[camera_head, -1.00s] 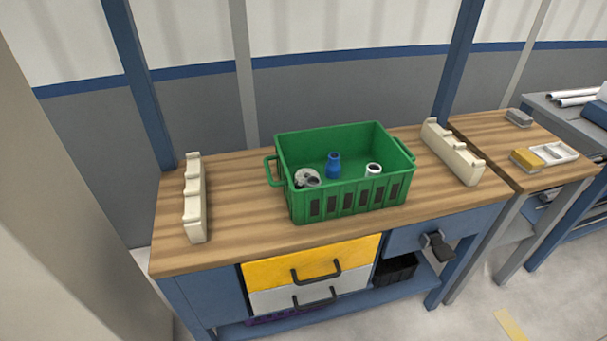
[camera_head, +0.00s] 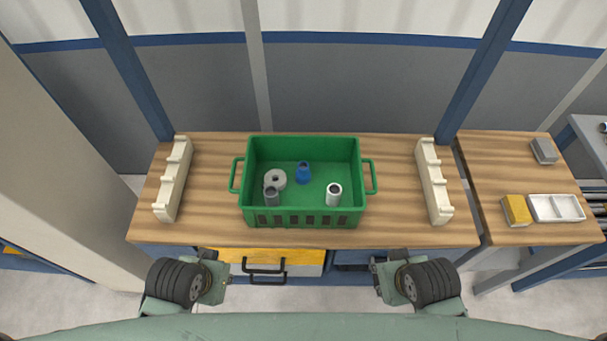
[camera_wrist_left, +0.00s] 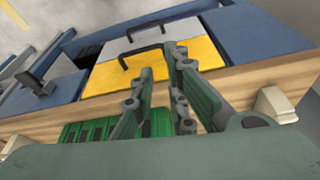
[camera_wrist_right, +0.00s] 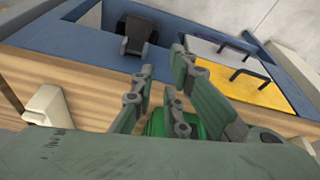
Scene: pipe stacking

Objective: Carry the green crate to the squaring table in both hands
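The green crate (camera_head: 302,216) stands upright on a wooden-topped workbench (camera_head: 395,190), a handle loop at each end. It holds a light grey ring, a dark grey fitting, a blue fitting (camera_head: 303,172) and a white pipe piece (camera_head: 334,193). My left gripper (camera_head: 217,277) and my right gripper (camera_head: 385,278) are in front of the bench, apart from the crate. In the left wrist view the left fingers (camera_wrist_left: 162,62) are apart and empty; part of the crate shows (camera_wrist_left: 90,135). In the right wrist view the right fingers (camera_wrist_right: 160,62) are also apart and empty. I cannot tell which surface is the squaring table.
Cream notched racks stand left (camera_head: 172,182) and right (camera_head: 433,185) of the crate, with bare wood between. A yellow drawer (camera_head: 312,258) is below the bench front. A second bench (camera_head: 500,165) on the right holds a yellow block (camera_head: 516,211) and a white tray (camera_head: 557,208).

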